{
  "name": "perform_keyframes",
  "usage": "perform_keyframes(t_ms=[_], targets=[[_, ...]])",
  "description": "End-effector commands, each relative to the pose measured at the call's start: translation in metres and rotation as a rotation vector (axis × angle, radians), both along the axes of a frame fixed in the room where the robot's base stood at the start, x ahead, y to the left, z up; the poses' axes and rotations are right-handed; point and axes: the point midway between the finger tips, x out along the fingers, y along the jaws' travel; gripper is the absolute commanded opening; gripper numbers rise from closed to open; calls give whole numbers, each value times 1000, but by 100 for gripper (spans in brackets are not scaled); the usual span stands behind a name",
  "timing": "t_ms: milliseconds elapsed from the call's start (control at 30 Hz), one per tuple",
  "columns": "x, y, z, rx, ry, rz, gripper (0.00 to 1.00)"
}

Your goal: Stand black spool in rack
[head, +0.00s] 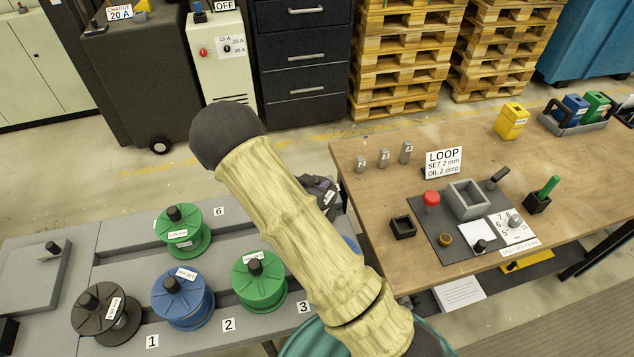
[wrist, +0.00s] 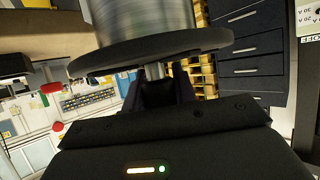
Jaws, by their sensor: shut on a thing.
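A spool with a dark flange and silvery wire (wrist: 145,20) fills the top of the wrist view. My gripper (wrist: 168,88) is shut on the short stem below its flange. The held spool is hidden behind my arm in the head view, where only a dark part of my gripper (head: 322,190) shows beside the arm. A second black spool (head: 105,313) with a white tag stands at the left end of the grey rack (head: 130,235). The rack has number labels; 1, 2, 3 and 6 are readable.
A blue spool (head: 183,300), a front green spool (head: 259,280) and a rear green spool (head: 182,232) stand on the rack. My arm hides its right part. A wooden table (head: 390,185) with small tools is at the right. Drawers (head: 305,60) stand behind.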

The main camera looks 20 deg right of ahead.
Motion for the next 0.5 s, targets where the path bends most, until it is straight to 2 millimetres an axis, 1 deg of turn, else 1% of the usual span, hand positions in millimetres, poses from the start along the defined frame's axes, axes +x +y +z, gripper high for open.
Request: perform_keyframes(t_ms=[333, 367, 400, 467, 500], targets=[[1, -1, -4, -1, -6, 0, 0], [1, -1, -4, -1, -6, 0, 29], [1, 0, -4, -1, -6, 0, 37], [1, 0, -4, -1, -4, 0, 49], [1, 0, -4, -1, -4, 0, 53]])
